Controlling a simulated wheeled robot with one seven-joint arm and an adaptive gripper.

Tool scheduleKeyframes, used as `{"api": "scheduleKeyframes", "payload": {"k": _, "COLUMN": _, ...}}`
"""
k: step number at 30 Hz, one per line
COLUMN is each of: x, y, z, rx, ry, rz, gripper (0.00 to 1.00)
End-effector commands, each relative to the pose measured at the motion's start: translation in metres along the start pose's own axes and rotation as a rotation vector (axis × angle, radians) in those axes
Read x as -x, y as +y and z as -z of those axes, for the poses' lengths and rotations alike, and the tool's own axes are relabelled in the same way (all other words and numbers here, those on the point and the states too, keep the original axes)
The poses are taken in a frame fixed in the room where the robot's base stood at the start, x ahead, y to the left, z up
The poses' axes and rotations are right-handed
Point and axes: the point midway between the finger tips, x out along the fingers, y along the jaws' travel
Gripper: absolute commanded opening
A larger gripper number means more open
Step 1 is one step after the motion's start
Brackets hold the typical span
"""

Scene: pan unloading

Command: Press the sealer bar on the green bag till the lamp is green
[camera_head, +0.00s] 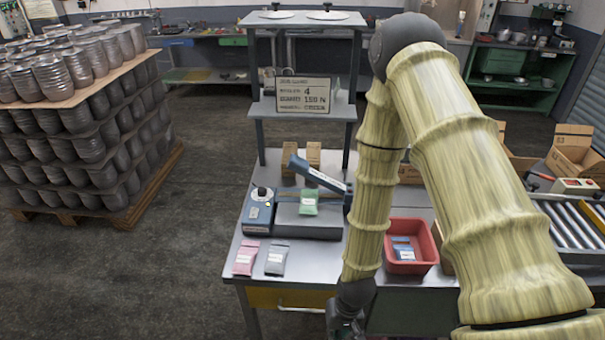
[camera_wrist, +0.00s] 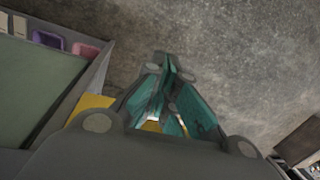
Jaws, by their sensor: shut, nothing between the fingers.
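The sealer (camera_head: 310,221) stands on the workbench in the head view, with its blue sealer bar (camera_head: 316,175) raised and tilted. The green bag (camera_head: 308,202) lies on the sealer below the raised bar. A blue control box (camera_head: 259,212) with a dark knob sits at the sealer's left; its small lamp is too small for me to tell its colour. My gripper (camera_head: 347,328) hangs at the bench's front edge, low in the picture, well apart from the sealer and partly cut off. In the wrist view my gripper (camera_wrist: 168,68) is shut and empty, its teal fingers together over floor.
A pink bag (camera_head: 245,258) and a grey bag (camera_head: 277,258) lie at the bench's front left. A red bin (camera_head: 412,248) holding blue-and-white packets stands right of my forearm. A roller conveyor (camera_head: 570,235) is at the right.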

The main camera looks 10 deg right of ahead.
Motion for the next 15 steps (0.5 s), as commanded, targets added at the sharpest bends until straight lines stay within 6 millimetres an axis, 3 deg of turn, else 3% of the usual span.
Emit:
{"api": "scheduleKeyframes", "payload": {"k": 1, "x": -0.026, "y": 0.009, "z": -0.012, "rx": 0.004, "ry": -0.003, "rz": -0.009, "gripper": 0.0}}
{"api": "scheduleKeyframes", "payload": {"k": 9, "x": -0.112, "y": 0.053, "z": -0.071, "rx": 0.047, "ry": 0.018, "rz": -0.069, "gripper": 0.0}}
{"api": "scheduleKeyframes", "payload": {"k": 15, "x": -0.152, "y": 0.084, "z": -0.108, "rx": 0.088, "ry": 0.038, "rz": -0.125, "gripper": 0.0}}
